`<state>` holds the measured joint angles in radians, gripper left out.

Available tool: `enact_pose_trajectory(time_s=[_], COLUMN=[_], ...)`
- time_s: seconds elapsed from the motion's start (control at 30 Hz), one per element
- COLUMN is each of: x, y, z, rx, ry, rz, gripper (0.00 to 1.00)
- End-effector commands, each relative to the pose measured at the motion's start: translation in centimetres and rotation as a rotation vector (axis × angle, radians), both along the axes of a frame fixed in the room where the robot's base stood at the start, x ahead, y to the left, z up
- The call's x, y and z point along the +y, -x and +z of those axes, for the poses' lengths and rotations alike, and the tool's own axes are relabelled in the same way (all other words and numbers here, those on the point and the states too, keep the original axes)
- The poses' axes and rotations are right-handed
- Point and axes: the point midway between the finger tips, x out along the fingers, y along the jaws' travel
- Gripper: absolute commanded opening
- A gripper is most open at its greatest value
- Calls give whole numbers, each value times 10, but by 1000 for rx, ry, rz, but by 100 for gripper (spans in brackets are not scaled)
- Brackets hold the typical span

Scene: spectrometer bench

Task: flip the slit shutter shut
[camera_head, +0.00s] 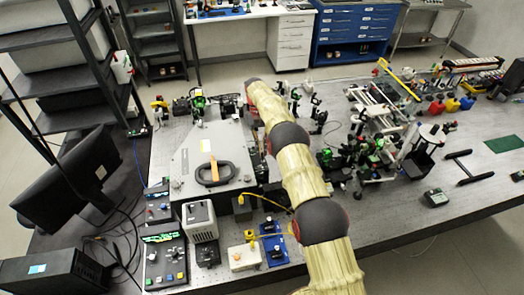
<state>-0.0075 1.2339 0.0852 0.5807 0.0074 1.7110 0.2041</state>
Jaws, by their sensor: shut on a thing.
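A large flat grey housing (190,149), which looks like the spectrometer, lies on the bench with a black and tan handle (214,174) on its lid. My arm (298,178) reaches from the bottom right up along the right side of the housing. Its far end bends near the back right corner of the housing. My gripper cannot be made out; it seems hidden behind my own arm. I cannot pick out the slit shutter or tell its position; the arm covers much of the housing's right side.
Small optics mounts (198,103) stand along the housing's back edge. More optics (345,160) crowd the bench right of my arm. A grey box (200,219), a control panel (164,260) and a blue plate (273,250) stand in front. A monitor (72,178) is at left.

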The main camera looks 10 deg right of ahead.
Motion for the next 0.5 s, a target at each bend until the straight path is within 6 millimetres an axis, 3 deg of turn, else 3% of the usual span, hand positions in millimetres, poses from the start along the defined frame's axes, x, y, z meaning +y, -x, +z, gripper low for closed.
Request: enact_pose_trajectory(time_s=[0.43,0.47,0.5], x=[1,1,1], y=[-2,-2,-2], z=[2,2,2], rx=[-2,-2,-2], ry=[-2,-2,-2], rz=[0,0,0], gripper=[0,10,12])
